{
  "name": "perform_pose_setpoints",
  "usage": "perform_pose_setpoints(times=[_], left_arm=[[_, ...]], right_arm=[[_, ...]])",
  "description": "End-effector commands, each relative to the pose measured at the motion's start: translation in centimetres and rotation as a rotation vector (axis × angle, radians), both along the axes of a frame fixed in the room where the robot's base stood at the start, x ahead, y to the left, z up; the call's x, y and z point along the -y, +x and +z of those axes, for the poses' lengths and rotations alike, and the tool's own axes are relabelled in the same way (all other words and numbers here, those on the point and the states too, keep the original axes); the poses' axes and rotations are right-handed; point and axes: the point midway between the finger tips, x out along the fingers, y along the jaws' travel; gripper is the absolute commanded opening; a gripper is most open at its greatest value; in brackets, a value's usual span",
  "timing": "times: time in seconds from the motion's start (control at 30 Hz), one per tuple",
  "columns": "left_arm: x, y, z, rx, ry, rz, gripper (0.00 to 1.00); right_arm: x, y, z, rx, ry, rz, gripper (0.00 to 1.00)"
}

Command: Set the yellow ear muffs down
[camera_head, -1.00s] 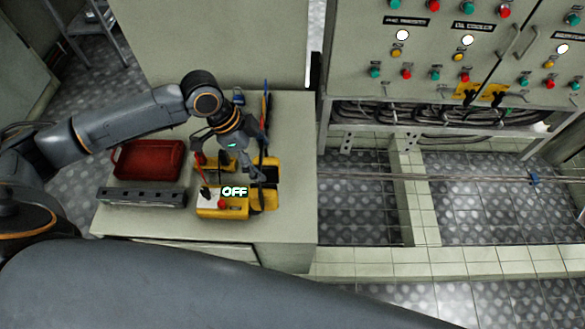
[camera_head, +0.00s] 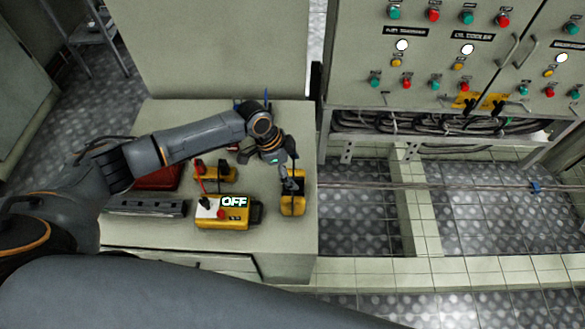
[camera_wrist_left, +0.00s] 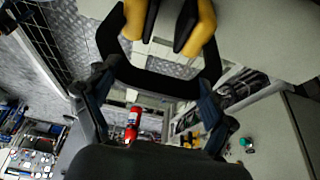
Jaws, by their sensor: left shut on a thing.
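The yellow ear muffs (camera_head: 293,206) with a black headband are near the right edge of the table, in the head view. My left gripper (camera_head: 290,180) is shut on their headband from above. I cannot tell from the head view whether the cups touch the tabletop. In the left wrist view the two yellow cups (camera_wrist_left: 202,28) with black pads hang beyond the black headband. That headband crosses between the fingers of my left gripper (camera_wrist_left: 155,100). My right gripper is not in view.
On the table (camera_head: 275,235), a yellow box (camera_head: 236,215) marked OFF stands left of the ear muffs. Another yellow item (camera_head: 222,174) lies behind it. A red tray (camera_head: 160,180) and a grey box (camera_head: 145,207) are farther left. A control cabinet (camera_head: 440,80) stands at right.

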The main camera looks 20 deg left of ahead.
Motion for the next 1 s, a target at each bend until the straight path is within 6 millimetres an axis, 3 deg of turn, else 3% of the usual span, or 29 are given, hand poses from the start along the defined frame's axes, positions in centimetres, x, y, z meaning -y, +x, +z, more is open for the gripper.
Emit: perform_pose_setpoints(times=[0.23,0.27,0.33,0.77,1.0], left_arm=[[0.0,0.0,-0.1,0.000,-0.001,0.000,0.24],[0.0,0.0,-0.2,0.000,0.000,0.000,0.85],[0.0,0.0,-0.1,0.000,0.000,0.000,1.00],[0.0,0.0,0.3,0.000,0.000,0.000,1.00],[-1.5,-0.3,3.7,0.003,0.001,0.000,1.00]], right_arm=[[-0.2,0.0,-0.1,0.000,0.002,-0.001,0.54],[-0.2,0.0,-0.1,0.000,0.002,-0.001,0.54],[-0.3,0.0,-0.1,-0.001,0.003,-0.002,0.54],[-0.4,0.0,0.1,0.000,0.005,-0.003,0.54],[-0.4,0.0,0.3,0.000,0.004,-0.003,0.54]])
